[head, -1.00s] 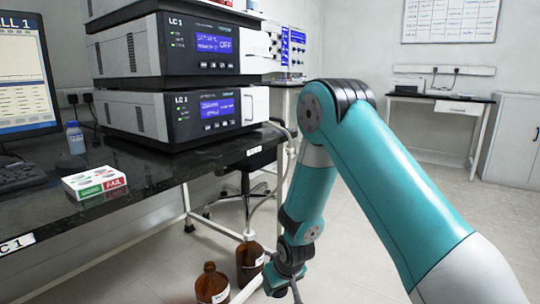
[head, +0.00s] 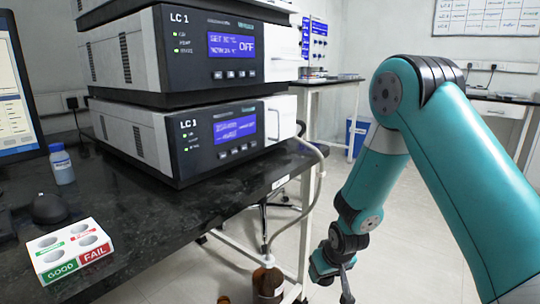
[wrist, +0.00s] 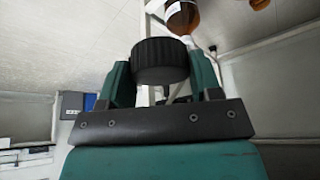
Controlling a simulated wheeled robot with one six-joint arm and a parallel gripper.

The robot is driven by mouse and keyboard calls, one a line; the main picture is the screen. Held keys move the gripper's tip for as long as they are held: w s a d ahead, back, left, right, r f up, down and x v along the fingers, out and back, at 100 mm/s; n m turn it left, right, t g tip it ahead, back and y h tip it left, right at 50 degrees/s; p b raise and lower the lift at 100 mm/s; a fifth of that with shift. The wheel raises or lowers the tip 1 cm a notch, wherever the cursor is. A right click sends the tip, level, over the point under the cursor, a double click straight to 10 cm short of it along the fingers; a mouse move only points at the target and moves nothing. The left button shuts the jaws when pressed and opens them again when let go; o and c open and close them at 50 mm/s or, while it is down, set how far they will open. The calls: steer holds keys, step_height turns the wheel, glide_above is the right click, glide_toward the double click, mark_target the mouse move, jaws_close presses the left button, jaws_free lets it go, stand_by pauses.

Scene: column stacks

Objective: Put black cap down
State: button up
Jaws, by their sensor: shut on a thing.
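In the wrist view a ribbed black cap (wrist: 160,61) sits between the two teal fingers of my gripper (wrist: 160,75), which is shut on it. In the head view my gripper (head: 346,283) hangs low at the bottom, right of the black bench (head: 150,205). The cap cannot be made out there. A small white rack (head: 45,243) with round holes and green GOOD and red FAIL labels stands on the bench at the left. Its visible holes look empty.
Two stacked LC 1 units (head: 205,135) fill the back of the bench. A mouse (head: 48,208), a small blue-capped bottle (head: 62,165) and a monitor (head: 15,90) are at the left. A brown bottle (head: 268,283) with a tube stands on the floor beside the bench. Bench space right of the rack is clear.

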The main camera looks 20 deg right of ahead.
steer(key=s+d+r+p, duration=0.1)
steer(key=s+r+p, duration=0.1)
steer(key=r+p, duration=1.2)
steer(key=s+d+r+p, duration=0.1)
steer(key=r+p, duration=0.8)
steer(key=r, duration=1.1)
steer(key=p, duration=0.3)
glide_above(272, 169)
steer(key=s, duration=0.2)
steer(key=shift+x, duration=0.95)
step_height(272, 169, down, 5)
steer(key=shift+r+p, duration=0.15)
steer(key=shift+p, duration=0.15)
steer(key=shift+w+f, duration=0.1)
steer(key=shift+f, duration=0.15)
steer(key=shift+f, duration=0.15)
steer(key=o, duration=0.9)
